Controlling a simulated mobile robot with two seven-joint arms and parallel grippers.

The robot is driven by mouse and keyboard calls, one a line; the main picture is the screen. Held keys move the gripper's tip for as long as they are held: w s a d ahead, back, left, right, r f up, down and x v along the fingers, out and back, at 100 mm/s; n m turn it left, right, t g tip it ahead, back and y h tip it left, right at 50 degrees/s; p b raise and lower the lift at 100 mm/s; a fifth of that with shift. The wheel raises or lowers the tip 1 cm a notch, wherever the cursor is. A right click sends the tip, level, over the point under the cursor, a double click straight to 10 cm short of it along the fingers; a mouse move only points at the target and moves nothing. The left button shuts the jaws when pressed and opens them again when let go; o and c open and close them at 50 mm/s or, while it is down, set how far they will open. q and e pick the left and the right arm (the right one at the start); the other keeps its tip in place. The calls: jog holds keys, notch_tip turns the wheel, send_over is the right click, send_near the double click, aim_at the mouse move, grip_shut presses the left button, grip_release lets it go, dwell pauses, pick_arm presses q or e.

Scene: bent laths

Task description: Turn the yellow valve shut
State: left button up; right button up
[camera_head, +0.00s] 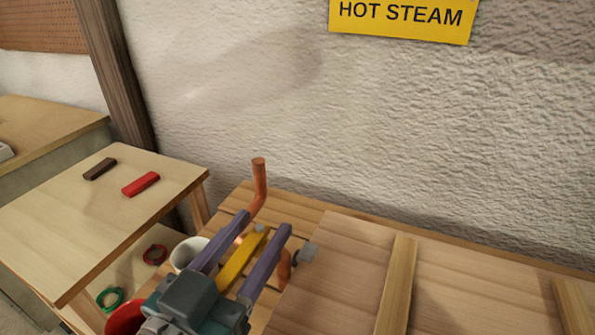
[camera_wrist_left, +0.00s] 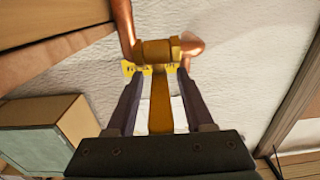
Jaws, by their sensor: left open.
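The yellow valve handle (camera_head: 238,264) is a long flat lever on the copper pipe (camera_head: 260,180) by the wall. In the left wrist view the yellow handle (camera_wrist_left: 160,106) runs from the brass valve body (camera_wrist_left: 157,51) back toward the gripper. My left gripper (camera_head: 263,227) is open, with one purple finger on each side of the handle. In the left wrist view the gripper (camera_wrist_left: 156,72) shows gaps between both fingers and the lever, with its tips close to the valve body. The gripper partly hides the valve in the head view. My right gripper is not in view.
A yellow HOT STEAM sign (camera_head: 402,18) hangs on the rough white wall. A wooden panel with a raised slat (camera_head: 397,285) lies right of the gripper. A white cup (camera_head: 186,252) stands left of it. Red (camera_head: 141,184) and brown (camera_head: 100,169) blocks lie on a table at left.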

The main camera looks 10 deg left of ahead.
pick_arm(q)
jog(key=shift+s, duration=0.1)
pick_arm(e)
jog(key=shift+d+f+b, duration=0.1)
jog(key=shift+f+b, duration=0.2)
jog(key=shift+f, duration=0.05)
pick_arm(q)
jog(key=s+a, duration=0.1)
jog(key=s, duration=0.8)
jog(key=shift+s+a, duration=0.3)
jog(key=shift+a, duration=0.1)
